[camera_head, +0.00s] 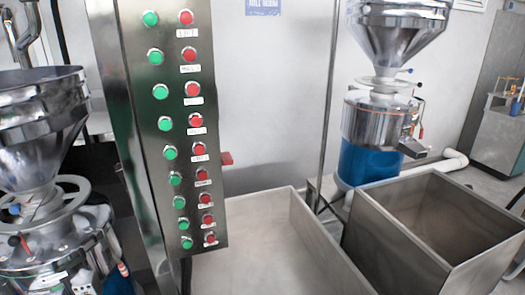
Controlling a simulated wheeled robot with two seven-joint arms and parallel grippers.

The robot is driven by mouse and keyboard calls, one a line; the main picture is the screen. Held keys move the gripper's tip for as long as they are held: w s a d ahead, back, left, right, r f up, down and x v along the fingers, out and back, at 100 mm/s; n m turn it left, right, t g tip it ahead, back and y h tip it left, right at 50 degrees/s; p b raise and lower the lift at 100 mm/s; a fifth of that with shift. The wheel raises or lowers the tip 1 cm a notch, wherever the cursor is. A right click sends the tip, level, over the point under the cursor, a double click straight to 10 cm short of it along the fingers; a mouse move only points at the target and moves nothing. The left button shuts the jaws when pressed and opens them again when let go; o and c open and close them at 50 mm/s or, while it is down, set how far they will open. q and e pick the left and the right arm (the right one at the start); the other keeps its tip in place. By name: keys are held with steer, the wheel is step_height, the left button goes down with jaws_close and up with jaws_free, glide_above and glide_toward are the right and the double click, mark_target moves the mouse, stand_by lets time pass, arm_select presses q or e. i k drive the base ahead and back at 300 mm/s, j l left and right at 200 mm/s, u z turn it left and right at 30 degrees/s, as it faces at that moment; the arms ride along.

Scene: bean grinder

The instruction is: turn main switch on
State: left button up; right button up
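A tall metal control panel (139,119) stands left of the middle. Its front has a column of green buttons (164,124) beside a column of red buttons (194,89). Small white labels (189,33) sit under the red buttons, too small to read surely. A small red part (226,158) sticks out past the panel's right edge at mid height. It may be the main switch, but its full shape is hidden and I cannot tell its position. Neither of my grippers is in view.
A steel grinder with a hopper (40,115) stands at the left. Another grinder (390,120) with a blue base stands at the right. Open metal bins (300,235) (440,215) fill the lower right. A thin vertical pole (328,100) rises behind the panel.

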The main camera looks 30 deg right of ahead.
mark_target(226, 159)
steer(key=k+l, duration=0.1)
steer(key=l, duration=0.5)
steer(key=k+l, duration=0.1)
steer(key=l, duration=1.05)
steer(key=k+u, duration=0.05)
